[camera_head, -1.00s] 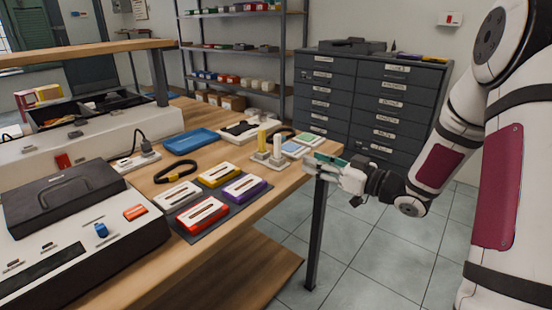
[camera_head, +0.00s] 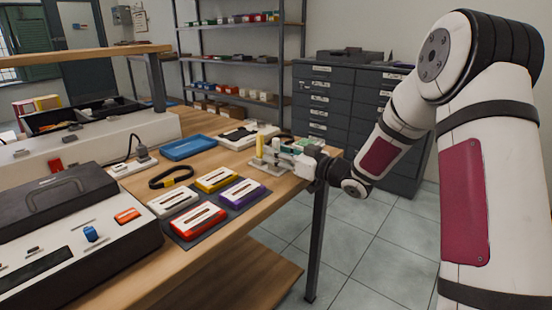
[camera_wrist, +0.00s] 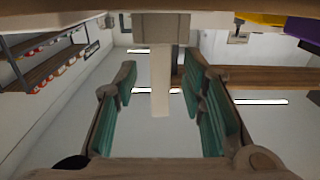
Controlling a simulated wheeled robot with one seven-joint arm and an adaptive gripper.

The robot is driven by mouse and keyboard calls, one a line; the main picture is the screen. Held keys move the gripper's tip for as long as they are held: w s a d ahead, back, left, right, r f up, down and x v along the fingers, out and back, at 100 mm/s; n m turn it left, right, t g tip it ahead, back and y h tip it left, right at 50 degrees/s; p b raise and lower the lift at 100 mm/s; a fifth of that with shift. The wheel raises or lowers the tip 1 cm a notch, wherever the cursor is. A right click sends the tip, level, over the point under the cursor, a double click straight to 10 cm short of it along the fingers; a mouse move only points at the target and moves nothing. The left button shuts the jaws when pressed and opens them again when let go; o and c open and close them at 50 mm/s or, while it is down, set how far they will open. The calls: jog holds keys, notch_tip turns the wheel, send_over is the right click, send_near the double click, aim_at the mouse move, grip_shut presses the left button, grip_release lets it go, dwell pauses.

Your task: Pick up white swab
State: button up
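The white swab (camera_head: 275,147) stands upright on a pale holder (camera_head: 262,167) at the right end of the workbench, beside a yellow swab (camera_head: 260,144). My gripper (camera_head: 288,150) is at the swab from the right, level with its upper part. In the wrist view, which looks inverted, the white swab (camera_wrist: 160,85) hangs from a block-like base at the top. It lies between the two teal-padded fingers of my gripper (camera_wrist: 161,100), with a gap on each side. The gripper is open and holds nothing.
White, yellow, red (camera_head: 198,220) and purple (camera_head: 242,192) cassette-like items lie on a dark mat nearby. A blue tray (camera_head: 188,147) and a black loop (camera_head: 170,178) lie further left. A grey drawer cabinet (camera_head: 325,95) stands behind. Clear floor lies right of the bench.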

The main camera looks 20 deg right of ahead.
jog(key=shift+w+a, duration=0.25)
jog(key=shift+w, duration=0.05)
jog(key=shift+c, duration=0.4)
grip_shut()
jog(key=shift+r, duration=0.15)
